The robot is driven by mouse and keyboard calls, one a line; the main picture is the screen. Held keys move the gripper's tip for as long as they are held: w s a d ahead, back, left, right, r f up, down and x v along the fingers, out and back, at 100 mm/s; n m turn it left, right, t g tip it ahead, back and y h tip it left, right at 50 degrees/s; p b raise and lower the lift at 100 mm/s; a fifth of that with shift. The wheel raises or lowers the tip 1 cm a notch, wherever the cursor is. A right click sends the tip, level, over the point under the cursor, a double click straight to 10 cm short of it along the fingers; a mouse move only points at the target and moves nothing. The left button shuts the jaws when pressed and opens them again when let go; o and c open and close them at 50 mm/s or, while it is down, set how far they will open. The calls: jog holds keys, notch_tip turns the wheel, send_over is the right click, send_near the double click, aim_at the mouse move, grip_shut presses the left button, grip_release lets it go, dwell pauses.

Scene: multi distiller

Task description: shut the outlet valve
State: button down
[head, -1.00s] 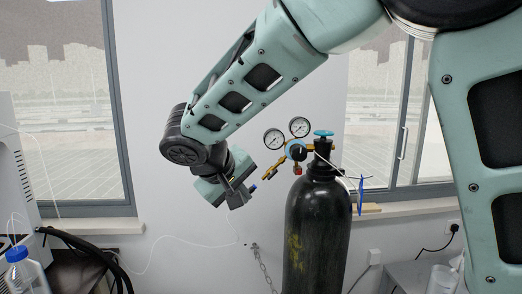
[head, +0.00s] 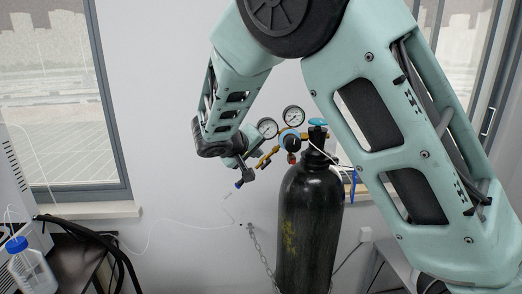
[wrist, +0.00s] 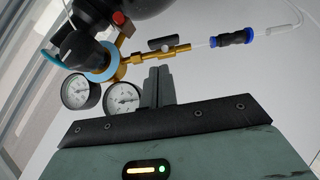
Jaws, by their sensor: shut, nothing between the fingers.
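The outlet valve (wrist: 161,43) shows in the wrist view as a small dark lever on the brass outlet pipe (wrist: 176,52). The lever lies roughly along the pipe. The pipe joins the regulator with its blue ring (wrist: 84,62); in the head view the regulator (head: 290,141) sits at the top of the black gas cylinder (head: 308,220). My gripper (wrist: 158,70) is shut and empty, its fingertips close to the lever and pipe; I cannot tell whether they touch. In the head view my gripper (head: 246,170) is left of the regulator, and the valve lever is hard to make out.
Two round gauges (head: 268,128) (head: 293,116) stand close to my wrist. A blue-ended fitting (wrist: 235,38) and a thin white hose trail from the outlet pipe. A chain (head: 261,249) hangs beside the cylinder. Bare wall lies left of the gripper.

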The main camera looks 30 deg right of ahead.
aim_at(266, 163)
jog(key=shift+s+d+f, duration=0.3)
jog(key=shift+d+f, duration=0.35)
jog(key=shift+f, duration=0.05)
jog(key=shift+f, duration=0.1)
jog(key=shift+s+d+m+y+b, duration=0.1)
jog(key=shift+d+m+y+b, duration=0.2)
jog(key=shift+b, duration=0.55)
jog(key=shift+s+a+m+y+b, duration=0.1)
jog(key=shift+y+b, duration=0.3)
jog(key=shift+b, duration=0.4)
